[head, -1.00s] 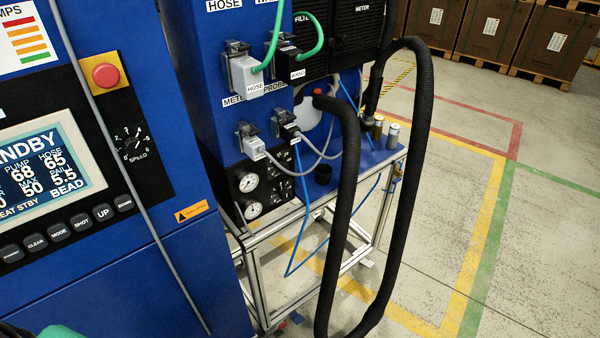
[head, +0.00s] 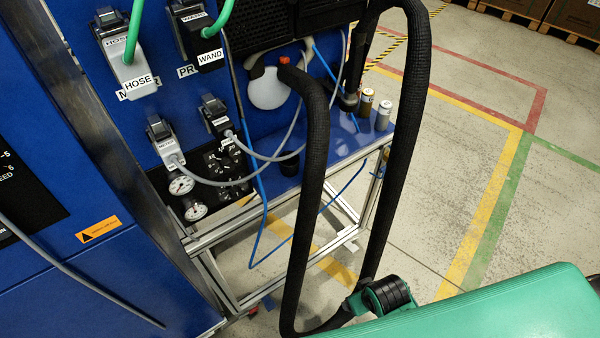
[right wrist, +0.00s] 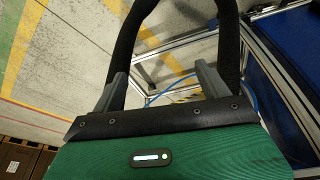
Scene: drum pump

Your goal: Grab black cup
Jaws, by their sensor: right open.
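The black cup (head: 290,161) stands upright on the blue shelf of the pump cart, behind the thick black hose and left of two small cans. The hose runs close to its right side in the head view. My right gripper (right wrist: 161,82) shows in the right wrist view, with its two grey fingers apart and nothing seen held between them. Hose lengths pass close to both fingers there; whether they touch cannot be told. The cup is not seen in the right wrist view. My left gripper is not in view.
The thick black hose (head: 312,190) hangs in a big loop in front of the shelf (head: 345,147). A brown can (head: 366,103) and a grey can (head: 384,115) stand on the shelf. Thin cables hang near the cup. Open floor (head: 480,150) lies to the right.

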